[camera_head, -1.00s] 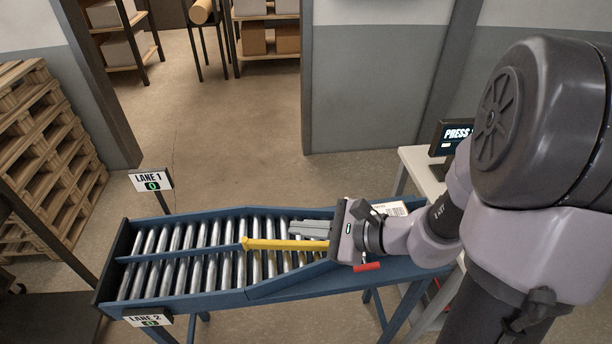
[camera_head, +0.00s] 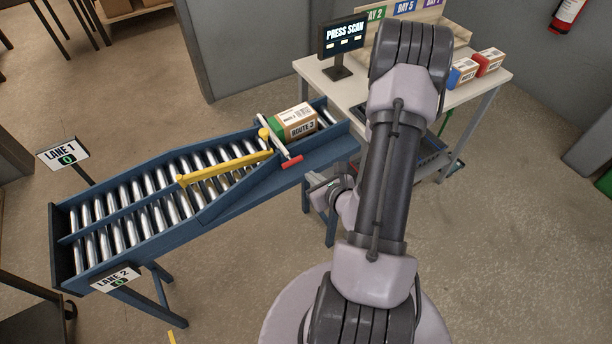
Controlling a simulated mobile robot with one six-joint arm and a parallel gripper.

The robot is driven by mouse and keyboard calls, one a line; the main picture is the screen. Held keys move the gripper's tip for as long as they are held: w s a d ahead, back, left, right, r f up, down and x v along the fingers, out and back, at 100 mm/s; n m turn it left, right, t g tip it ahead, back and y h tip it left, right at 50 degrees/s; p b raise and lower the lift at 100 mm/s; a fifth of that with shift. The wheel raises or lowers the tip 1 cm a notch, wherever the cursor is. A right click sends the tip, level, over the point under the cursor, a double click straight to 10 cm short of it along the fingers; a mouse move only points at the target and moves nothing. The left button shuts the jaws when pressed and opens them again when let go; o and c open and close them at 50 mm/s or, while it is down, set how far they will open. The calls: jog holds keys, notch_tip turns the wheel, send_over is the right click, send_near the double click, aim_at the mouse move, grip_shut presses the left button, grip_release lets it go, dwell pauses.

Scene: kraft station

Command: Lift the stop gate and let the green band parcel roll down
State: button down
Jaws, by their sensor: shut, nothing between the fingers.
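The parcel with a green band (camera_head: 298,121), marked ROUTE-3, sits on the rollers at the upper right end of the conveyor. The stop gate (camera_head: 276,142), a pale bar with a red handle (camera_head: 292,162), lies across the lane just down-slope of the parcel. A yellow diverter arm (camera_head: 225,169) lies over the rollers below the gate. My gripper (camera_head: 318,192) is shut and empty, off the conveyor's near side, below and right of the red handle and apart from it. My arm hides part of the wrist.
The blue conveyor (camera_head: 245,200) splits into lanes by the LANE 1 sign (camera_head: 63,153) and LANE 2 sign (camera_head: 115,277). A table (camera_head: 462,99) at right holds a PRESS SCAN screen (camera_head: 344,36), a blue-banded parcel (camera_head: 462,73) and a red-banded parcel (camera_head: 488,62). Floor is open in front.

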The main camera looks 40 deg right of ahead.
aim_at(300, 169)
jog(key=shift+b+x, duration=2.85)
jog(key=shift+x, duration=1.8)
jog(key=shift+a+f, duration=0.1)
jog(key=shift+s, duration=0.1)
